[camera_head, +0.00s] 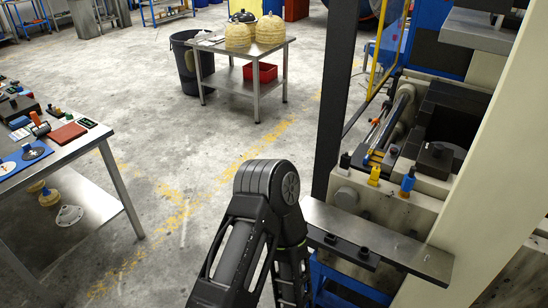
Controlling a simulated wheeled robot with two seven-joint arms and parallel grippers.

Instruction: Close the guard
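The press (482,215) stands at the right, with a cream frame and a dark opening. A yellow-edged frame (403,45), which looks like the guard, stands at the press's far left side. Its upper part is cut off by the picture's top edge. It appears to be swung away from the dark opening, which is uncovered on the side facing me. One of my black arms rises from the bottom middle and bends at a round joint (272,185). Its lower part leaves the picture at the bottom. Neither gripper is in view.
A dark upright post (334,100) stands left of the press. A metal ledge (385,246) juts out at the press front. A workbench (97,137) with tools is at the left. A small metal table (234,68) and a dark bin (187,65) stand behind. The floor between is clear.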

